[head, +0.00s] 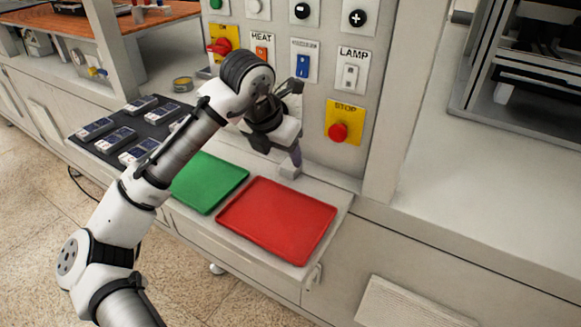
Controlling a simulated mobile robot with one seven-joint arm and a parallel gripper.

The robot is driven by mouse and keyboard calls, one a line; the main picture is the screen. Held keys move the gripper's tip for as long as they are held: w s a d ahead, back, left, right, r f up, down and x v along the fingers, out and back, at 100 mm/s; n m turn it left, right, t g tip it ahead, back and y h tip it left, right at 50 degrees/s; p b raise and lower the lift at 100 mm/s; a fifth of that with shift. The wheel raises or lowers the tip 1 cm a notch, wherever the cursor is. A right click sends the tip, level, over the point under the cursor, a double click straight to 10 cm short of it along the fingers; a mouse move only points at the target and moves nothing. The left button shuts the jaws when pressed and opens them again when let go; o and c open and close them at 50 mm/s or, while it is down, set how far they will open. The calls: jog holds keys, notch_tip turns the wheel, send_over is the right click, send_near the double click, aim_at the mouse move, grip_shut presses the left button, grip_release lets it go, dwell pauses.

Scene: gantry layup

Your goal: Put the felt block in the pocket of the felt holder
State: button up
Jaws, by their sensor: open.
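My gripper (278,146) is just above and to the left of the purple piece, by the panel. It is open. My wrist hides part of the space between the jaws, and I cannot tell whether they touch the purple piece. The pocket itself is too small to make out.
A red tray (278,219) and a green tray (209,182) lie empty in front. A dark mat (101,152) with several small devices lies at left. The panel behind has switches and a red stop button (338,132). The counter at right (480,175) is clear.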

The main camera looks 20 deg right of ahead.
aim_at(288, 166)
jog(key=p+x, duration=0.1)
jog(key=x, duration=0.4)
jog(key=shift+d, duration=0.25)
jog(key=c, duration=1.1)
